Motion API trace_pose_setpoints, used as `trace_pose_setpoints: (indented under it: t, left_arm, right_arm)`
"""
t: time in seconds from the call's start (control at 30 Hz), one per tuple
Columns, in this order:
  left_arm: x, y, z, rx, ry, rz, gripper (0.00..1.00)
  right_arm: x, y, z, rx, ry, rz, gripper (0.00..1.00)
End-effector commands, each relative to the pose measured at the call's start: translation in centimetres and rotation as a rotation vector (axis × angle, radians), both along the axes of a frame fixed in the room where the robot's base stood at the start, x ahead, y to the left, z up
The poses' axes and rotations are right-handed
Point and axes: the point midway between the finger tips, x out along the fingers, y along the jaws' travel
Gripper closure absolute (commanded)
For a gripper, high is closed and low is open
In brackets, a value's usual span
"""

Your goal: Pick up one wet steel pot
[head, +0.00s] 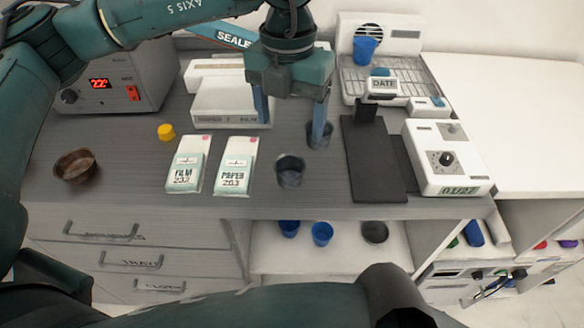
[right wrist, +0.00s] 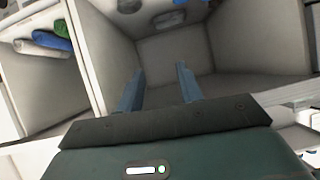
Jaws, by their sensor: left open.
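One grey steel pot (head: 290,171) stands upright near the front of the counter in the head view. A second grey steel pot (head: 320,137) stands behind it to the right. My left gripper (head: 291,110) is open and empty, pointing down; its right finger overlaps the rear pot, and I cannot tell whether it touches. A dark, round pot-like thing (head: 375,232) is on the shelf below. I cannot tell which pots are wet.
Film (head: 184,172) and paper (head: 235,172) packets lie left of the front pot. A dark stand (head: 372,165) and a white dial box (head: 446,158) are to the right. A brown bowl (head: 75,166) is far left. Blue cups (head: 322,234) sit on the shelf.

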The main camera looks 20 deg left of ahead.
Motion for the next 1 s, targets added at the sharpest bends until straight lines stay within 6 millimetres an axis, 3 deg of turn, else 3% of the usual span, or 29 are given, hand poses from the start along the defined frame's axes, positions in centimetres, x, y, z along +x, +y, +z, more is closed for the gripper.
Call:
trace_pose_setpoints:
  t: [0.4, 0.67, 1.0]
  left_arm:
    - [0.1, 0.3, -6.5, 0.017, -0.005, 0.007, 0.27]
    - [0.1, 0.3, -8.5, 0.015, -0.005, 0.007, 0.27]
    - [0.2, 0.3, -12.7, 0.013, -0.008, 0.007, 0.27]
  right_arm:
    - [0.1, -0.1, 0.5, -0.016, -0.003, 0.004, 0.64]
    - [0.1, -0.2, 0.7, -0.021, 0.001, 0.003, 0.64]
    - [0.2, -0.8, 0.7, -0.026, 0.019, -0.020, 0.64]
